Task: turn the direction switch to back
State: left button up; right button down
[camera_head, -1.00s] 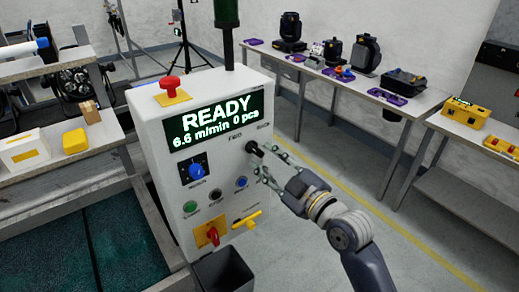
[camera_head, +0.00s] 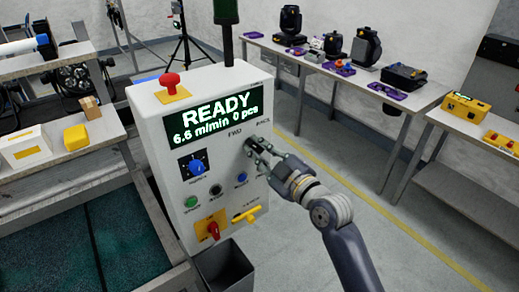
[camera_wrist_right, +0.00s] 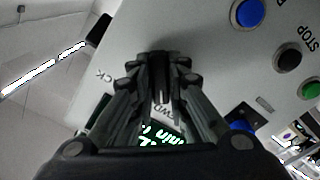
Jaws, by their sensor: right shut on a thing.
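The white control box (camera_head: 152,122) shows a lit display (camera_head: 215,120) reading READY, 6.6 m/min, 0 pcs. Below the display are the labels FWD and BACK, with the small black direction switch (camera_head: 251,142) between and under them. My right gripper (camera_head: 256,150) comes from the lower right and is shut on the switch. In the right wrist view the fingers (camera_wrist_right: 161,68) close together on the dark knob at the panel, hiding most of it. I cannot tell which way the switch points. My left gripper is not in view.
A blue knob (camera_head: 192,167), several round buttons, a red switch (camera_head: 213,230) and a yellow handle (camera_head: 246,214) sit lower on the panel. A red stop button (camera_head: 169,80) is on top. A dark bin (camera_head: 224,266) stands below. The floor at right is clear.

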jog(key=shift+m, duration=0.4)
jog(key=m+p, duration=0.1)
jog(key=m, duration=0.1)
jog(key=shift+m+p, duration=0.4)
jog(key=m+p, duration=0.2)
jog(key=m, duration=0.2)
jog(key=shift+r+m, duration=0.1)
jog(key=shift+m, duration=0.2)
jog(key=m+p, duration=0.1)
jog(key=m, duration=0.3)
jog(key=shift+a+p, duration=0.1)
jog(key=shift+p, duration=0.25)
jog(key=shift+s+m+p, duration=0.1)
jog(key=shift+m+p, duration=0.4)
jog(key=shift+m, duration=1.3)
jog(key=c, duration=1.6)
grip_release()
jog(key=shift+o, duration=0.2)
